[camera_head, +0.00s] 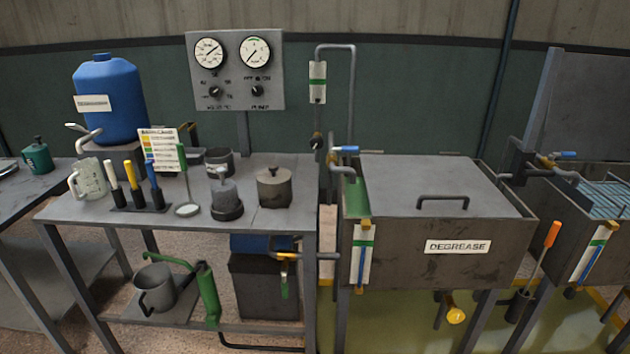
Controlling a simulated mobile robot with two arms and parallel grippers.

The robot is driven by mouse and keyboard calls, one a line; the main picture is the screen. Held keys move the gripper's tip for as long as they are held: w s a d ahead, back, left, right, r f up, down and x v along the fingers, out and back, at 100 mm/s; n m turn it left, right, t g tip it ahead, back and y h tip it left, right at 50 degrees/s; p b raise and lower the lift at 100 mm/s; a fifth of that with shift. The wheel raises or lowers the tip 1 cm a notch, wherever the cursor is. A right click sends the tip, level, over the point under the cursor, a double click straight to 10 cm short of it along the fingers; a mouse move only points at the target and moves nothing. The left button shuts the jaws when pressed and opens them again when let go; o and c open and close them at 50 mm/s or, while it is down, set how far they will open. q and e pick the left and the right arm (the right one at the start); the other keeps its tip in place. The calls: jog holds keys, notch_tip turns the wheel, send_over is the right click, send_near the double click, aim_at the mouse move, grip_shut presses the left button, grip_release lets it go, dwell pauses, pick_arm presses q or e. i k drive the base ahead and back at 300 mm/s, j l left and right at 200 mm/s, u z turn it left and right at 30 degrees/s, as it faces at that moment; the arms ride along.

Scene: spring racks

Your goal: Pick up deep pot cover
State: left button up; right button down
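A dark brown-grey pot (274,192) stands on the right part of the grey metal bench. A cover (273,176) with a small dark knob sits on top of it and looks closed. The pot stands upright, apart from the things around it. A wide grey lid (430,180) with a dark bar handle lies over the tank marked DEGREASE, right of the bench. Neither of my grippers is in view, so I cannot see whether they are open or shut.
The bench (110,212) also bears a dark plunger-like can (226,196), a round mirror (187,209), a brush holder (138,201), a pale jug (88,178) and a blue drum (108,98). A gauge panel (237,70) rises behind. Pipes stand between bench and tank.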

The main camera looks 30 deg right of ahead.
aim_at(274, 189)
jog(key=z, duration=0.75)
jog(key=i+l, duration=0.1)
